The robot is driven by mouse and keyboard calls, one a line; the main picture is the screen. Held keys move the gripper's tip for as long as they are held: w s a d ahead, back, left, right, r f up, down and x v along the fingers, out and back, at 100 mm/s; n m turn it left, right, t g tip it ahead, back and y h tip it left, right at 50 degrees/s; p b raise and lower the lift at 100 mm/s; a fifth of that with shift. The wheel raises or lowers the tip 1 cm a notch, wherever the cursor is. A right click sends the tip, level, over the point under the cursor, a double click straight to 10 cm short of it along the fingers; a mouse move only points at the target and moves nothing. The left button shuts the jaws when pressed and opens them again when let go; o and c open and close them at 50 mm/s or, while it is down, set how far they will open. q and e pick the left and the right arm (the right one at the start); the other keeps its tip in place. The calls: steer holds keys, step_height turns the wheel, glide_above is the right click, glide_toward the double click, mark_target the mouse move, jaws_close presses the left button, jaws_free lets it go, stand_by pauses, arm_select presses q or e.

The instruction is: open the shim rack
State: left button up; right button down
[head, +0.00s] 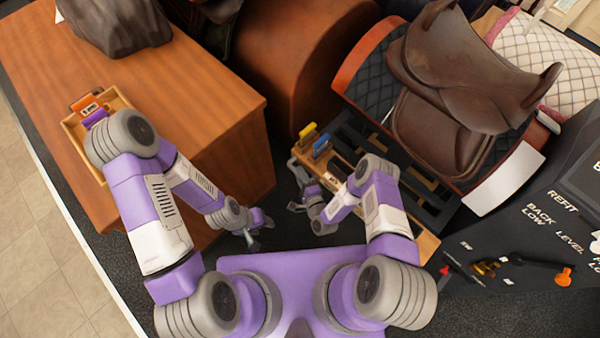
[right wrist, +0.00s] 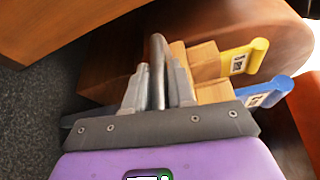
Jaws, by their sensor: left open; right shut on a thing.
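The shim rack is a light wooden drawer (head: 341,161) beside a black slatted frame in the head view, with a yellow shim (head: 308,130) and a blue shim (head: 321,146) standing at its far end. The yellow shim (right wrist: 243,60) and blue shim (right wrist: 264,98) also show in the right wrist view. My right gripper (head: 300,172) is at that end, its fingers shut around a grey bar handle (right wrist: 157,66). How far the drawer is out I cannot tell; my arm hides part of it. My left gripper (head: 260,232) is open and empty, low over the dark floor.
A brown saddle (head: 455,75) sits on a dark quilted pad beyond the frame (head: 425,200). A wooden bench (head: 190,100) with a small tray (head: 72,128) of shims is at left. A labelled dark panel (head: 540,240) is at right. Dark floor is free between bench and rack.

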steer(key=shift+d, duration=0.1)
steer(key=c, duration=1.1)
jaws_free()
steer(key=shift+o, duration=0.2)
steer(key=p+v, duration=0.2)
steer(key=v, duration=0.5)
steer(key=shift+s, duration=0.3)
steer(key=shift+d, duration=0.1)
